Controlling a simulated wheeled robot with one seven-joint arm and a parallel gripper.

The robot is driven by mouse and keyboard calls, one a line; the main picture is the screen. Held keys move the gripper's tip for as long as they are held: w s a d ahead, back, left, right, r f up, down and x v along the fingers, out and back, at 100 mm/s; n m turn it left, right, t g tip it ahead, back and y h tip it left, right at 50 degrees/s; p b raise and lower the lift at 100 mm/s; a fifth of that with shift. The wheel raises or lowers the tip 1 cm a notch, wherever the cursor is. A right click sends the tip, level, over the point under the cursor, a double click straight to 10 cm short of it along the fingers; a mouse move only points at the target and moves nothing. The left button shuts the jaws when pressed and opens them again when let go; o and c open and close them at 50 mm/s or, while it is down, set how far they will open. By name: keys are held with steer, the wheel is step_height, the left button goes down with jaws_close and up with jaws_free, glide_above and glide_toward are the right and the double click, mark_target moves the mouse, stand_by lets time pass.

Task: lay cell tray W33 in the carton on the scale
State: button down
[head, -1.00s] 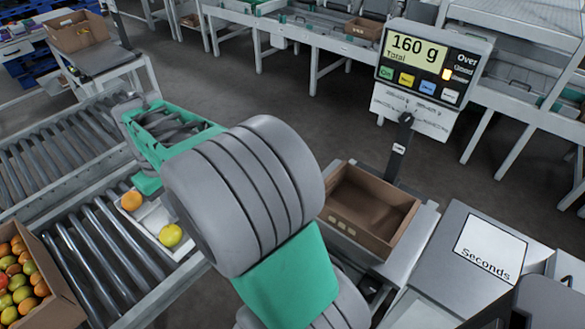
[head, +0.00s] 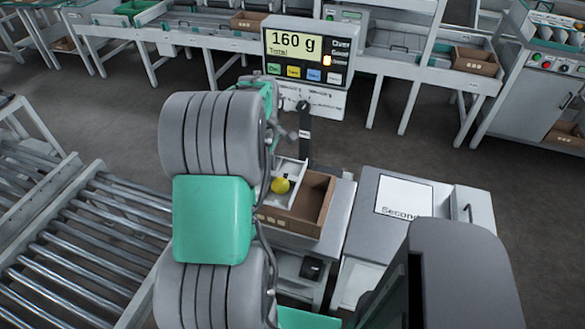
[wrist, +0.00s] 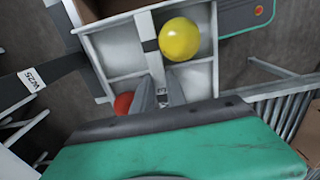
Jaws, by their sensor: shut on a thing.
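The white cell tray shows in the head view (head: 292,171) and in the wrist view (wrist: 122,50). It holds a yellow fruit (wrist: 179,39) and a red-orange fruit (wrist: 123,103); other visible cells are empty. My gripper (wrist: 160,92) is shut on the tray's divider. The open brown carton (head: 312,206) stands on the scale, whose display (head: 296,48) reads 160 g. In the head view the tray is over the carton's left and back part. I cannot tell whether they touch. My arm hides the tray's left side and my gripper there. I cannot read a tray code.
The scale's post (head: 304,135) and display rise close behind the tray. A grey cabinet with a white sign (head: 403,195) stands right of the scale. A roller conveyor (head: 85,245) lies left. Open floor lies behind the scale, before the far benches.

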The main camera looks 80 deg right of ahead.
mark_target(294, 171)
steer(key=s, duration=0.2)
steer(key=s+d, duration=0.1)
steer(key=s, duration=0.3)
steer(key=shift+s+d+f, duration=0.2)
steer(key=shift+d, duration=0.15)
steer(key=shift+s+f, duration=0.2)
steer(key=shift+s, duration=0.2)
steer(key=shift+w+f+b, duration=0.1)
steer(key=shift+f+b, duration=3.5)
steer(key=shift+f, duration=2.3)
steer(key=shift+f+b, duration=0.35)
steer(key=shift+f, duration=0.35)
steer(key=c, duration=1.3)
jaws_free()
steer(key=shift+c, duration=1.4)
steer(key=shift+r, duration=0.15)
step_height(294, 171, up, 8)
steer(key=p, duration=0.6)
